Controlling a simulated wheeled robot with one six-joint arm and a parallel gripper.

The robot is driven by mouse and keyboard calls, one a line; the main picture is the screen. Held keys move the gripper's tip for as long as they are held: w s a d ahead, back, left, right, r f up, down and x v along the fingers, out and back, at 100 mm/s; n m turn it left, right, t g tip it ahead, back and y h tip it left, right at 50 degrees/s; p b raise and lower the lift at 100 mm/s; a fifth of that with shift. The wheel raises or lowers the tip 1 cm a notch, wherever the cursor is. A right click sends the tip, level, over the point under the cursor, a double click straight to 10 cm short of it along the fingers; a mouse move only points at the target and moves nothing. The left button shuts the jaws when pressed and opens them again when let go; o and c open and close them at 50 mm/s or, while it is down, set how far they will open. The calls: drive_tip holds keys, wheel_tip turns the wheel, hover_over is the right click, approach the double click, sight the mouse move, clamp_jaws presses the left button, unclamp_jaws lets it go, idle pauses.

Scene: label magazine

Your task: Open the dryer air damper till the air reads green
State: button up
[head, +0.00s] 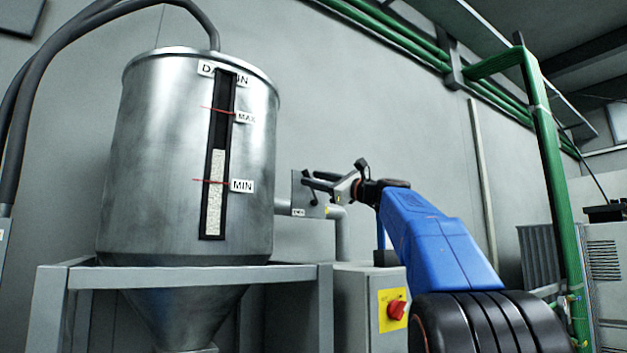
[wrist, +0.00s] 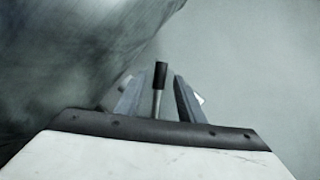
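In the wrist view a thin metal lever with a black grip (wrist: 160,76) stands between the two fingers of my gripper (wrist: 162,88). A gap shows on each side of it, so my gripper is open around the lever and not clamped on it. In the head view my gripper (head: 312,181) reaches left to a grey damper plate (head: 299,188) on the pipe beside the hopper. A small label (head: 298,212) sits low on the plate, too small to read. The lever is hard to tell from the fingers there. I can make out no green air reading.
The steel hopper (head: 135,160) with MAX and MIN marks stands left on a grey frame (head: 48,310). Its curved wall is close on the left in the wrist view. A grey box with a red knob (head: 396,309) stands below my arm. Green pipes (head: 550,165) rise at right.

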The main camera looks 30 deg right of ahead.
drive_tip(key=shift+w+a+r, duration=0.2)
drive_tip(key=shift+w+a, duration=0.05)
drive_tip(key=shift+w, duration=0.25)
clamp_jaws()
drive_tip(key=m+h, duration=0.1)
drive_tip(key=m, duration=0.1)
drive_tip(key=d+m+t, duration=0.1)
drive_tip(key=d+m+t+h, duration=0.1)
drive_tip(key=m, duration=0.1)
drive_tip(key=shift+d+r+m+h, duration=0.25)
drive_tip(key=shift+r+m+h, duration=0.05)
drive_tip(key=shift+r, duration=0.1)
unclamp_jaws()
